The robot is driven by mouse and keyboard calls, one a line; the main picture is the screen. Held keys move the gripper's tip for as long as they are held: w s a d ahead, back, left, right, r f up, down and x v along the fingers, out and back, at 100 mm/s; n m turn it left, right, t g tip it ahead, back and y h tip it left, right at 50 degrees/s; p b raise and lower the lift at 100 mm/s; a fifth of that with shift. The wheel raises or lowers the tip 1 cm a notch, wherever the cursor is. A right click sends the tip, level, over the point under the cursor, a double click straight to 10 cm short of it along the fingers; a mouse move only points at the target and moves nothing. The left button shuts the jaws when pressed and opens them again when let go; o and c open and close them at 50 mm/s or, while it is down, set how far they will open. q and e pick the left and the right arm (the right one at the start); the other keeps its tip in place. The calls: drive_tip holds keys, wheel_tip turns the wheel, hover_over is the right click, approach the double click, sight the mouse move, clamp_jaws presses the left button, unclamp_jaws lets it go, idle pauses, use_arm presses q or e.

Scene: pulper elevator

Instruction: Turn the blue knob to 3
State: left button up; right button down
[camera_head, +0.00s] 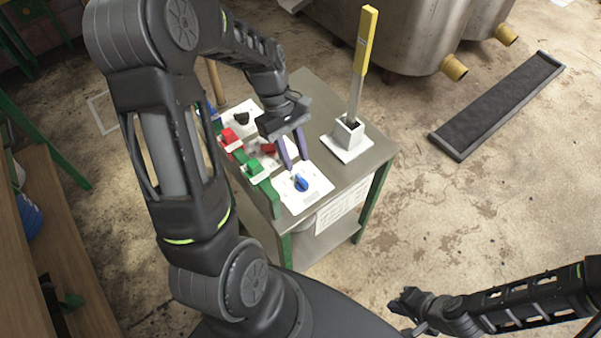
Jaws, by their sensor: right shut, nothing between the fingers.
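The blue knob (301,184) sits on a white square plate (316,193) at the near corner of a grey-topped table. The numbers on the plate are too small to read. My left gripper (297,165) reaches over the table from the left, its two purple-grey fingers pointing down and apart. The fingertips are just behind the knob in the picture, with nothing seen between them; whether they touch it I cannot tell. My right gripper (411,311) is low at the right, away from the table, shut and empty.
On the table (318,102), a yellow lever (364,45) stands upright in a white base. Red (229,138) and green (254,168) parts line the left edge. A black knob (241,118) sits behind.

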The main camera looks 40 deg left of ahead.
sight(302, 179)
use_arm(q)
drive_tip(key=x, duration=0.6)
drive_tip(key=shift+f, duration=0.15)
clamp_jaws()
idle(0.4)
